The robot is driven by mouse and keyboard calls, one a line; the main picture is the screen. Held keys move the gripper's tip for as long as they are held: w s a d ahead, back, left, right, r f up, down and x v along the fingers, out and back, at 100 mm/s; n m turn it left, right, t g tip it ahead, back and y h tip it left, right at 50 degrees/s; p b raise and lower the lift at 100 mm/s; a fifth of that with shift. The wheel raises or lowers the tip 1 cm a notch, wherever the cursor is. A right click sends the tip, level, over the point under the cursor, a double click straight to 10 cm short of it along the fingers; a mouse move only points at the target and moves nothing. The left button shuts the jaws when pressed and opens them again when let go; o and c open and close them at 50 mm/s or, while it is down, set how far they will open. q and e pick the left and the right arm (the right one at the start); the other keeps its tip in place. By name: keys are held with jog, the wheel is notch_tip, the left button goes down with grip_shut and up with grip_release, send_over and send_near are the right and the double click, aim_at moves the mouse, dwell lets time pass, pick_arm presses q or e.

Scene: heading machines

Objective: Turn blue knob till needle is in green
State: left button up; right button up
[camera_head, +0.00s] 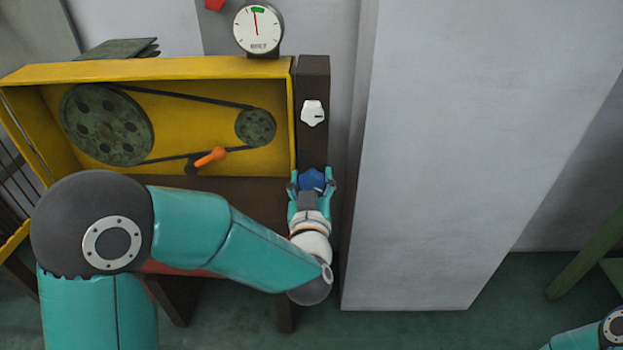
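The blue knob (312,180) sits low on the dark upright post (313,75), right of the yellow housing. My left gripper (312,178) is at the knob, with one teal finger on each side of it. The fingers look closed around the knob, and its lower part is hidden by the gripper. The round white gauge (258,28) stands above the housing. Its red needle points almost straight up, at the green mark (258,10) at the top of the dial. My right arm shows only at the lower right corner, and its gripper is out of the picture.
A white knob (313,113) is on the same post above the blue one. The open yellow housing (180,69) holds two green pulleys, a belt and an orange-handled lever (211,157). A wide grey pillar (450,150) stands close on the right.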

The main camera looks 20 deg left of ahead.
pick_arm(q)
jog(key=c, duration=0.5)
jog(key=b, duration=0.1)
jog(key=n+b, duration=0.1)
jog(key=b, duration=0.1)
jog(key=shift+f+n, duration=0.25)
jog(key=shift+n, duration=0.05)
jog(key=shift+r+n, duration=0.2)
jog(key=shift+n, duration=0.1)
jog(key=shift+a, duration=0.1)
jog(key=o, duration=1.2)
jog(key=shift+c, duration=0.2)
jog(key=shift+s, duration=0.1)
jog(key=v, duration=1.2)
